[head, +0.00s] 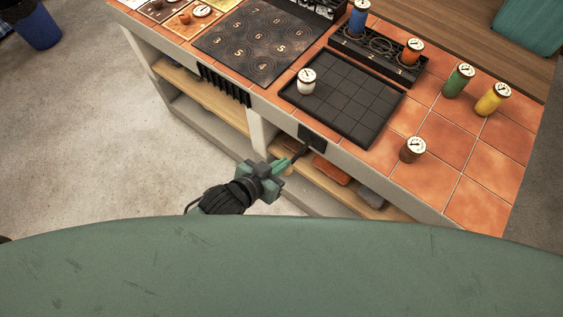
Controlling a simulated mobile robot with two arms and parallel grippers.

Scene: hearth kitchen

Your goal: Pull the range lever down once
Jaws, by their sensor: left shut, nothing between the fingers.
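The range lever (302,151) is a short dark bar on a black plate (313,136) on the counter's front face, below the gridded black tray. My left gripper (291,166) is green and shut, with nothing seen between its fingers. Its fingertips are at the lever's near end. I cannot tell whether they touch it or sit just above or beside it. The lever's outer end is partly hidden by the gripper. My right gripper is not in view.
The gridded black tray (350,112) holds a white-topped canister (307,82). A brown canister (412,150), a green one (458,82) and a yellow one (492,100) stand on the tiles. A numbered black plate (262,42) lies left. Open shelves (215,103) run below the counter.

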